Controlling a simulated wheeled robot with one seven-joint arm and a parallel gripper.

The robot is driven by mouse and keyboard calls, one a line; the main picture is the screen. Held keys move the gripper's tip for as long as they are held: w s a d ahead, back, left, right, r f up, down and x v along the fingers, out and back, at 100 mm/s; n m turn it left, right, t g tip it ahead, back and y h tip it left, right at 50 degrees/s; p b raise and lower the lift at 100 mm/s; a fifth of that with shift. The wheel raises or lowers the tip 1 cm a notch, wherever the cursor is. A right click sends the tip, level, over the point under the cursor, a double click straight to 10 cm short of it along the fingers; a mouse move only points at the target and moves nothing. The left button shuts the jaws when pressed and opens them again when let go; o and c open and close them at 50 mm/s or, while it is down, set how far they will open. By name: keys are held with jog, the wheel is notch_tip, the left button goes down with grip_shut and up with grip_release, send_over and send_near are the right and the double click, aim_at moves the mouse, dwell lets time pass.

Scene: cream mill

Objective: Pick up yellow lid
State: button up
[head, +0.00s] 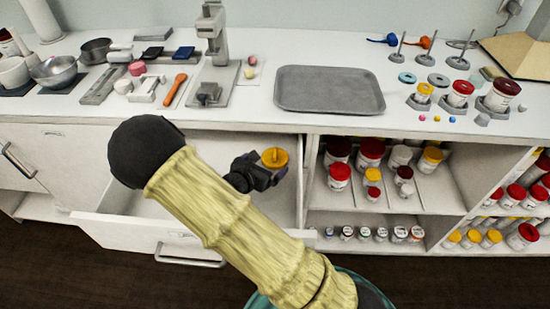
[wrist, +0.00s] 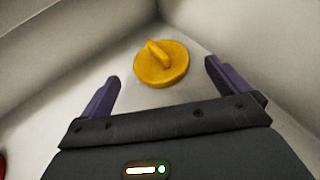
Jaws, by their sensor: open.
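The yellow lid (wrist: 163,68) is a round disc with a raised grip bar across its top. In the wrist view it lies on the white floor of the open drawer, close to a corner, ahead of and between my fingers. In the head view the yellow lid (head: 275,158) shows just beyond my gripper (head: 262,171) in the drawer (head: 135,235). My gripper also shows in the wrist view (wrist: 160,85), with its two purple fingers spread wide and nothing between them at the tips. I cannot tell the exact height of the fingers above the drawer floor.
The drawer walls rise near the lid in the wrist view. A red thing (wrist: 2,165) shows at the left edge there. Above the drawer is the counter with a grey tray (head: 330,108). Shelves of jars (head: 370,152) stand right of the drawer.

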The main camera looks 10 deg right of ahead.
aim_at(273, 158)
jog(key=x, duration=0.5)
jog(key=shift+w+b, duration=0.1)
jog(key=shift+b, duration=0.2)
jog(key=shift+r, duration=0.1)
jog(key=c, duration=1)
